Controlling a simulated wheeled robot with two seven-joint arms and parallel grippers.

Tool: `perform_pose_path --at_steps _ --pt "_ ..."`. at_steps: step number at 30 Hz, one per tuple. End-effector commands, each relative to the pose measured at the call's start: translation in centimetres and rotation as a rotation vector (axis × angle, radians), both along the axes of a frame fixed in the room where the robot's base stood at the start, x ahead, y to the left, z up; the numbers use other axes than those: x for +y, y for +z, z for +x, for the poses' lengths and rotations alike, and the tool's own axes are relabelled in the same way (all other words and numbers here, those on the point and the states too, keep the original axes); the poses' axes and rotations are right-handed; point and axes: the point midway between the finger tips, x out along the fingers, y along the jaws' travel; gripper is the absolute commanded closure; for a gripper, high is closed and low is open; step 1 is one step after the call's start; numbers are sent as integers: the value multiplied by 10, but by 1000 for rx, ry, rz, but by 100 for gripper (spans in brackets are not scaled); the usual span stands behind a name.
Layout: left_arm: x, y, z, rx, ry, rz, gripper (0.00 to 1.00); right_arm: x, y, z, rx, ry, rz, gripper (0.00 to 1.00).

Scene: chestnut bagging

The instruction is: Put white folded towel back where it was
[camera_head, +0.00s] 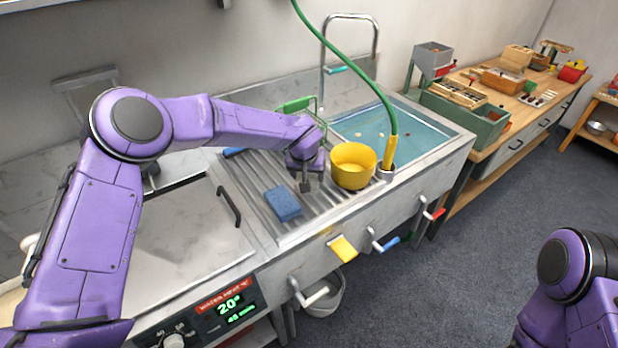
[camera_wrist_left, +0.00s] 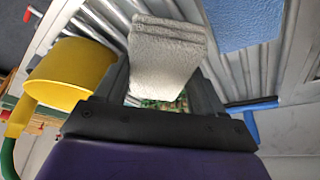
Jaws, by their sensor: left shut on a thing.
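My left gripper (camera_head: 305,184) is over the ribbed drainboard, between the blue sponge and the yellow pot. In the left wrist view the white folded towel (camera_wrist_left: 168,58) sits between the fingers of my left gripper (camera_wrist_left: 165,85), which is shut on it. The towel's layered fold points away from the palm. In the head view the towel is hidden by the gripper and arm. I cannot tell whether it touches the drainboard. My right gripper is out of view; only part of my right arm shows at the lower right.
A blue sponge (camera_head: 283,204) lies on the drainboard (camera_head: 318,213). A yellow pot (camera_head: 353,166) stands close right of the gripper. A green hose (camera_head: 350,62) arcs above, and a wire rack (camera_head: 298,106) stands behind. The water-filled basin (camera_head: 425,125) is further right.

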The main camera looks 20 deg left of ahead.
Motion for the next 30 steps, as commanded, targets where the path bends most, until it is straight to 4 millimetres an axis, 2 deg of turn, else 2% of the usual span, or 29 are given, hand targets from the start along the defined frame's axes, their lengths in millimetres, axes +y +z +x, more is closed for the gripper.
perform_pose_path --at_steps 5,10,21,22,23,24,30 --pt "0 -14 12 0 -1 1 66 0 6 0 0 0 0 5" --pt "0 -42 11 1 -1 0 66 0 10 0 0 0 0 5" --pt "0 -48 11 0 1 -1 66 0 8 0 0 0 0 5" --pt "0 -47 11 -1 1 0 21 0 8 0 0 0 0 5" --pt "0 -47 11 -1 1 0 11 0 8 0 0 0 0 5" --pt "0 -47 11 -1 1 0 5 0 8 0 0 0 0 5" --pt "0 -47 11 -1 1 0 5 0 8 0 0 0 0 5"
